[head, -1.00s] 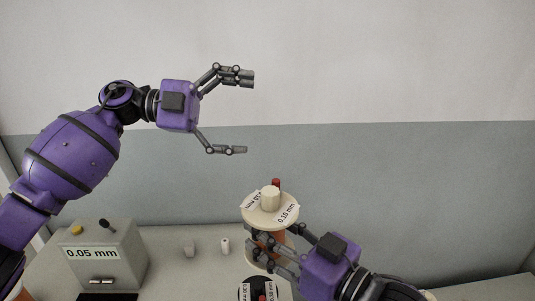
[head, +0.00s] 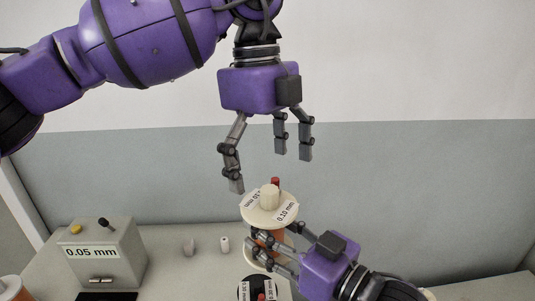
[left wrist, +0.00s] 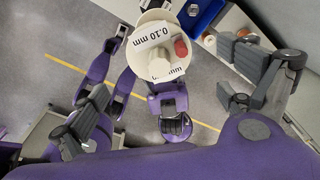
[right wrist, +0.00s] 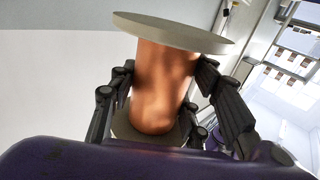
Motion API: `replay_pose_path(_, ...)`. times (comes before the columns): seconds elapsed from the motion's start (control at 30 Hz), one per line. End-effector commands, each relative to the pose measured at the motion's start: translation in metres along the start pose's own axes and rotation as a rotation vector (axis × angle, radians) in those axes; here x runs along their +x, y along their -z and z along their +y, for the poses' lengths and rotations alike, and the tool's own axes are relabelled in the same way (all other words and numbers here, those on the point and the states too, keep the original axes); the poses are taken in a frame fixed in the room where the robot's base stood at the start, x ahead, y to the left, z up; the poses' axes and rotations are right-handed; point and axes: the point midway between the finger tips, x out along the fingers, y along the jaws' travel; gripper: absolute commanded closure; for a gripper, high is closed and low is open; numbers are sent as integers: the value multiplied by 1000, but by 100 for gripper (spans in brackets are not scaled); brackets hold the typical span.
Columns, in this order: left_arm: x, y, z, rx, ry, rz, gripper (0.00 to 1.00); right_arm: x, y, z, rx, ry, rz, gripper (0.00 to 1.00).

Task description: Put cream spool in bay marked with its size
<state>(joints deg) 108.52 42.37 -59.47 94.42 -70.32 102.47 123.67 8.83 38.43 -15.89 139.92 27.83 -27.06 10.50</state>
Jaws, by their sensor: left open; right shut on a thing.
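The cream spool (head: 262,214) has cream flanges, a copper-coloured winding and labels reading 0.10 mm; a red piece and a cream knob stand on its top. My right gripper (head: 262,243) is shut around its winding and holds it upright, also in the right wrist view (right wrist: 165,90). My left gripper (head: 268,172) is open and empty, pointing down just above the spool. In the left wrist view the spool's top (left wrist: 158,48) lies between the spread fingers, not touched. A bay marked 0.10 mm is not visible.
A grey box (head: 104,257) marked 0.05 mm stands at the left. A black-topped spool (head: 258,289) is below the held one. A blue bin (left wrist: 203,14) shows in the left wrist view.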

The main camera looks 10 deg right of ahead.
Motion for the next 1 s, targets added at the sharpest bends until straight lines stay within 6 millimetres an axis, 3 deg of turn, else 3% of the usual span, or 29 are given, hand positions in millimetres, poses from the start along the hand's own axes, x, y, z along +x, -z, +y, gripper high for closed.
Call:
replay_pose_path(0.3,62,1,1,3,-3,4,4,0,1,0,-1,0,3,95)
replay_pose_path(0.5,88,1,0,3,0,3,4,0,2,0,-1,0,4,95)
replay_pose_path(0.93,98,1,0,3,1,4,4,0,2,0,-1,0,4,95)
replay_pose_path(1.0,98,1,0,3,1,4,10,0,2,0,-1,0,4,95)
